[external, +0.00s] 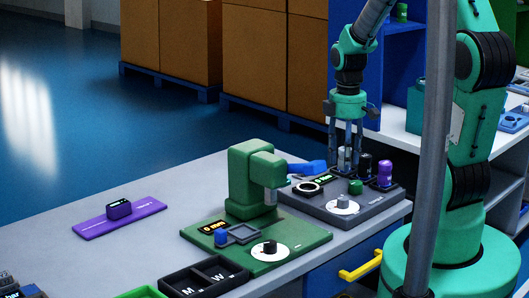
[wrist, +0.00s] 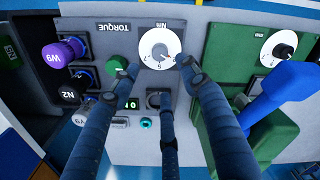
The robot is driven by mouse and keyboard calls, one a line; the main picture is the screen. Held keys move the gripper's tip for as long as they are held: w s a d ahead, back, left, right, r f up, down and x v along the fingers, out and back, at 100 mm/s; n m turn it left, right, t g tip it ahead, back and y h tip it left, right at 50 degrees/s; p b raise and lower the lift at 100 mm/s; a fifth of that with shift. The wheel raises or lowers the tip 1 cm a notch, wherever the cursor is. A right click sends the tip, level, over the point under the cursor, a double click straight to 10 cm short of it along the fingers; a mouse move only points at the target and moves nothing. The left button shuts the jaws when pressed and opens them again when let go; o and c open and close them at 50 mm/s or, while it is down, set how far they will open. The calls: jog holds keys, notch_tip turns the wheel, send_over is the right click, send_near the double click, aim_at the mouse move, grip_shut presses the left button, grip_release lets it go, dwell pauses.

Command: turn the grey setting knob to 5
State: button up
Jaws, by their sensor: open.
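The grey setting knob (external: 342,203) stands at the middle of a white dial on the dark grey torque station (external: 376,209). In the wrist view, the knob (wrist: 160,50) and its dial, marked "Nm", lie at the top middle, just beyond my fingertips. The pointer's setting is too small to read. My gripper (external: 345,172) points down over the back of the station, its fingers spread. In the wrist view, my gripper (wrist: 160,78) has two fingertips near the dial's lower left and right edges, and a third lower down. I see nothing held.
A purple W9 cylinder (external: 385,173), a black cylinder (external: 365,163) and a green button (external: 355,187) stand on the station. A green machine (external: 248,180) with its own white dial and black knob (external: 270,247) is to the left.

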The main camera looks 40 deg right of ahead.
aim_at(343, 198)
notch_tip(343, 198, down, 11)
jog(key=b, duration=0.2)
jog(key=shift+f+b, duration=0.2)
jog(key=shift+b, duration=0.15)
grip_shut()
jog(key=shift+m, duration=0.4)
jog(key=m+p, duration=0.3)
jog(key=m, duration=0.2)
jog(key=shift+r, duration=0.15)
jog(key=m+p, duration=0.2)
jog(key=m, duration=0.4)
jog(key=shift+p, duration=0.4)
